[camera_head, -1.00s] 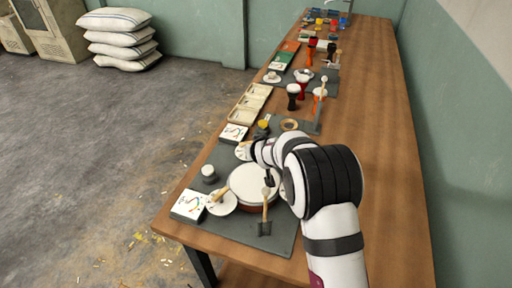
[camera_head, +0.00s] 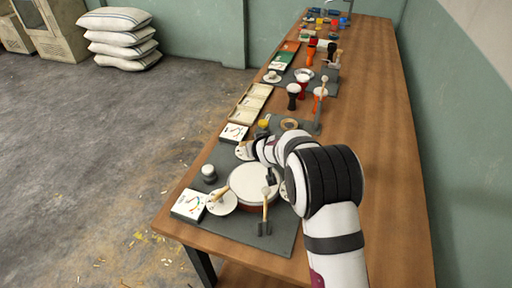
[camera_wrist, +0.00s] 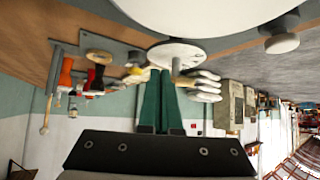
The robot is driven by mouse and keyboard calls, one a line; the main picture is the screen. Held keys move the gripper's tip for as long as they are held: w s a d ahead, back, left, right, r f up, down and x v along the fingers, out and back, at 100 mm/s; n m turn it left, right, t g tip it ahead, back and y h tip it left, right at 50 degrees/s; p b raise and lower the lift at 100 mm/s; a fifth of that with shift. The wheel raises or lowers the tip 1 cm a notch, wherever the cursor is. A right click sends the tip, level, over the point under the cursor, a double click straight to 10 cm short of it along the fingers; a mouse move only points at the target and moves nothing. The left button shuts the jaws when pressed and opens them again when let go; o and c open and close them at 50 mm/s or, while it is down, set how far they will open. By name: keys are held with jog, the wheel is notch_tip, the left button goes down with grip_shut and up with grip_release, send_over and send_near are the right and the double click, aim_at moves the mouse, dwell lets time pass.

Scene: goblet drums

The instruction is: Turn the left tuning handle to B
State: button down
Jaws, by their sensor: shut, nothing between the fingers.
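Two white tuning dials flank a white-topped drum (camera_head: 254,184) on a dark mat. The near dial (camera_head: 222,206) has a wooden handle (camera_head: 220,193) across it and a lettered card (camera_head: 188,205) beside it. The far dial (camera_head: 240,153) is partly hidden by my wrist and has another card (camera_head: 234,133). Its white disc (camera_wrist: 176,54) shows in the wrist view, upside down. My gripper (camera_wrist: 160,76) is shut and empty, with its green fingertips just beside this disc. I cannot tell whether they touch a handle. The letters are too small to read.
A white knob (camera_head: 208,173) stands on the mat left of the drum. A wooden stick (camera_head: 265,209) stands at the drum's near side. Trays (camera_head: 250,102) and several small goblet drums stand farther along the table. The right side of the tabletop (camera_head: 385,150) is clear.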

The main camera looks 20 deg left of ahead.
jog(key=shift+w+d, duration=0.2)
jog(key=shift+w, duration=0.3)
jog(key=shift+w+d, duration=0.1)
jog(key=shift+w, duration=0.6)
dwell(0.4)
dwell(0.3)
